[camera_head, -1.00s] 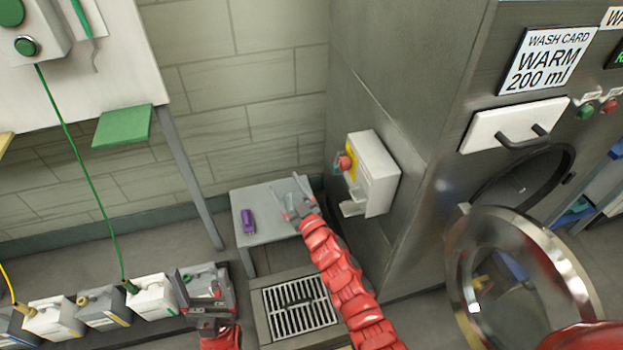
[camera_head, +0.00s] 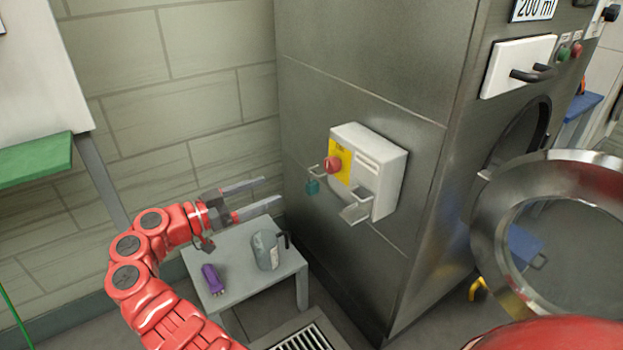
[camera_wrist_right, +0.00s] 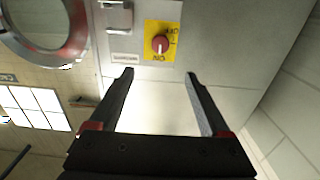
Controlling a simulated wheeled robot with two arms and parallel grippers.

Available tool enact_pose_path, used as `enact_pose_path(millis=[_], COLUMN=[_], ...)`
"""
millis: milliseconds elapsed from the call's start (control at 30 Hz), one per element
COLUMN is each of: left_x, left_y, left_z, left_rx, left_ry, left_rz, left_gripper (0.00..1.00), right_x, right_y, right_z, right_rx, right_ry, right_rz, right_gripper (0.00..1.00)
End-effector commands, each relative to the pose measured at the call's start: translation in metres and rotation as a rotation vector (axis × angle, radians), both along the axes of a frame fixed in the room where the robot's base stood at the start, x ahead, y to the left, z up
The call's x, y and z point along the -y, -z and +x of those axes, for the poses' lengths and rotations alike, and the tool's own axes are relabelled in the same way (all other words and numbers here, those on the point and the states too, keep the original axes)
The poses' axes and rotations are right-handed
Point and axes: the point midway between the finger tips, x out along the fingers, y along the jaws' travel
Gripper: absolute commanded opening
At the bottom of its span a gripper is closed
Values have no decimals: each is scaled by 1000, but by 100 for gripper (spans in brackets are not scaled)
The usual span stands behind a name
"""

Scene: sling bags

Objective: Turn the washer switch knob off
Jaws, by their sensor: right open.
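The red washer switch knob (camera_head: 333,164) sits on a yellow plate on a white switch box (camera_head: 376,175), fixed to the side of the steel washer. It also shows in the right wrist view (camera_wrist_right: 160,44), beyond the fingers, with its pale mark seeming to face the ON word. My right gripper (camera_head: 272,190) is open and empty, left of the box and apart from the knob. In the right wrist view its two fingers (camera_wrist_right: 160,75) are spread on either side below the knob. My left gripper is not in view.
A small grey table (camera_head: 232,302) below holds a grey jug (camera_head: 266,251) and a purple object (camera_head: 212,278). The round washer door (camera_head: 489,257) stands open at right.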

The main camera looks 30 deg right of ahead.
Motion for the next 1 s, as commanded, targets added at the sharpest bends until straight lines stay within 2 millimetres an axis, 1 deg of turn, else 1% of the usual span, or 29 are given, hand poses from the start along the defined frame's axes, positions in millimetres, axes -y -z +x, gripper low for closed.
enact_pose_path(millis=[67,167,500,700,833,1000], left_x=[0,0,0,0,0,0], left_y=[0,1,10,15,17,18], left_z=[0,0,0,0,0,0], left_rx=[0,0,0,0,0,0], left_ry=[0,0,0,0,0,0], left_rz=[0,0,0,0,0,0], left_gripper=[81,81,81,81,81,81], right_x=[8,26,106,146,161,169], right_y=[0,0,2,1,1,0], right_z=[0,2,15,20,23,24], right_rx=[2,2,-2,-4,-4,-3], right_ry=[4,5,0,-1,-2,-3], right_rz=[0,-2,-3,-2,-2,1], right_gripper=[81,81,81,81,81,81])
